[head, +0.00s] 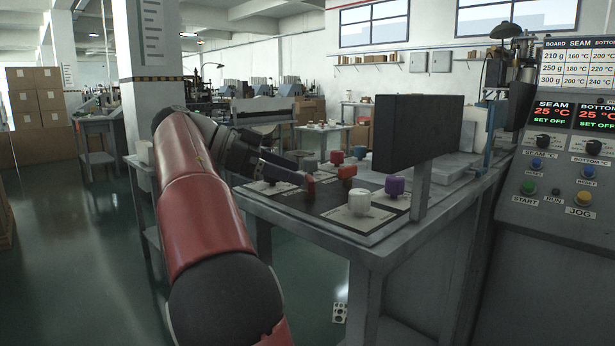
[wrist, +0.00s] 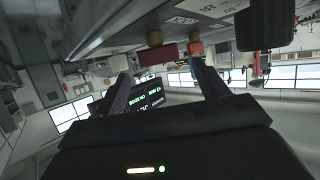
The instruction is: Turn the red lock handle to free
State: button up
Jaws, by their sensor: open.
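Whether a finger touches the red piece cannot be told.
The worktable (head: 375,245) carries a white knob-like piece (head: 360,201), a purple one (head: 395,186) and several other coloured ones behind. A dark upright panel (head: 415,130) stands at the table's right. A control console (head: 560,180) is at far right. Open floor lies left.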

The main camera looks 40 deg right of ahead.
aim_at(307, 178)
jog(key=x, duration=0.5)
jog(key=shift+c, duration=0.2)
jog(key=c, duration=0.9)
